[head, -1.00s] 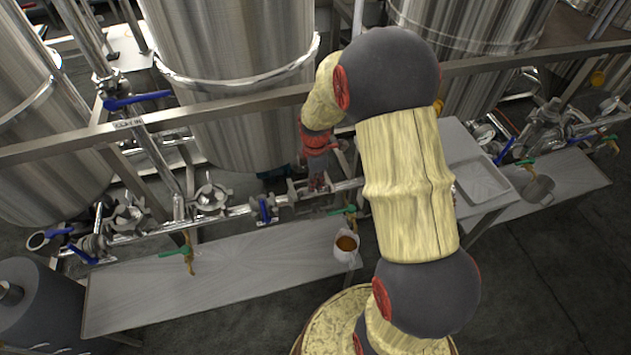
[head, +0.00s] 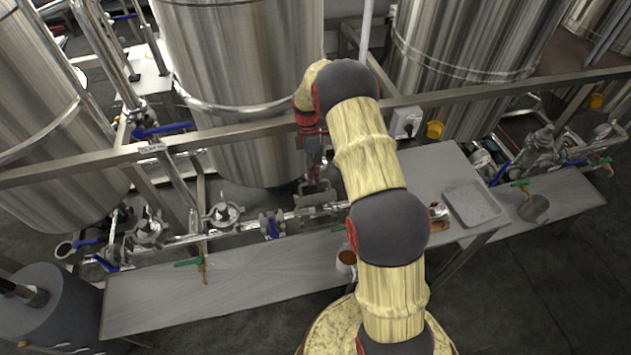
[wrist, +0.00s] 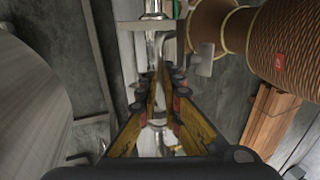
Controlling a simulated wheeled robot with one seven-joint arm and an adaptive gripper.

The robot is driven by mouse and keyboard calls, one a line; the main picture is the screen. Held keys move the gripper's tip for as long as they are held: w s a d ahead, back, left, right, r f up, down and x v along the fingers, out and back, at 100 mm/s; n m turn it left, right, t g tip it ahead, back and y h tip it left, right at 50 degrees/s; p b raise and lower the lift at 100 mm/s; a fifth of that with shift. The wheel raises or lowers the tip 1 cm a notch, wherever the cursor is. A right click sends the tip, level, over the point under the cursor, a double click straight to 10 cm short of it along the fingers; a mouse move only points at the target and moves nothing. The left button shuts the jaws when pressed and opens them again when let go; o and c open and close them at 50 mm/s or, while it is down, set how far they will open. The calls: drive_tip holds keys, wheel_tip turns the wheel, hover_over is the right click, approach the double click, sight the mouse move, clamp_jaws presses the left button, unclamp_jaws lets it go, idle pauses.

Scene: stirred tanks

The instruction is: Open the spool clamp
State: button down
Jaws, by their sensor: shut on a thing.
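The spool clamp (head: 316,193) shows as a small grey metal frame on the horizontal steel pipe line, in front of the middle tank. My gripper (head: 312,178) is directly above it, pointing down, with its jaws closed on the clamp's metal part. In the wrist view my gripper (wrist: 166,78) has its two yellow-and-black fingers converging on a thin grey metal piece, with the shiny pipe (wrist: 158,137) below and between them. The exact contact is small and partly hidden by the fingers. I cannot tell how far the clamp is open.
A long steel bench (head: 235,285) runs in front of the pipes. A cup with brown content (head: 346,262) stands near my arm. A rail (head: 230,136) crosses before the tanks. A blue-handled valve (head: 271,226) is left of the clamp. A tray (head: 472,204) lies on the right table.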

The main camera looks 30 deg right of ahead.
drive_tip(key=shift+w+d+f, duration=0.15)
drive_tip(key=shift+w+f, duration=0.35)
drive_tip(key=shift+f, duration=0.1)
drive_tip(key=c, duration=2.4)
unclamp_jaws()
drive_tip(key=shift+f, duration=0.1)
drive_tip(key=shift+o, duration=0.8)
drive_tip(key=shift+w, duration=0.25)
drive_tip(key=o, duration=0.3)
drive_tip(key=shift+w+d+r, duration=0.1)
drive_tip(key=shift+r, duration=0.3)
drive_tip(key=v, duration=1.2)
